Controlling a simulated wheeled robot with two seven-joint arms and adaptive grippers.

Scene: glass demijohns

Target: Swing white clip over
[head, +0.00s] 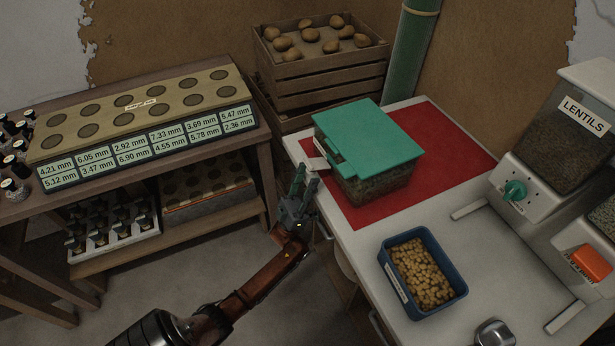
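A clear container (382,188) with dark green contents stands on the red mat (440,130). A flat green lid (368,136) lies on top of it. The white clip (315,163) sticks out to the left from the lid's near left edge, beside a green tab. My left gripper (304,180) is just below and left of the clip, at the table's left edge. Its two fingers point up and stand apart, with nothing seen between them. I cannot tell whether a fingertip touches the clip. My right gripper is not in view.
A blue bin (385,264) of yellowish pieces stands in front on the white table. Dispensers, one labelled LENTILS (570,130), stand at right. A crate of potatoes (325,75) is behind. A wooden bench (250,140) with a labelled rack is at left, with a gap before the table.

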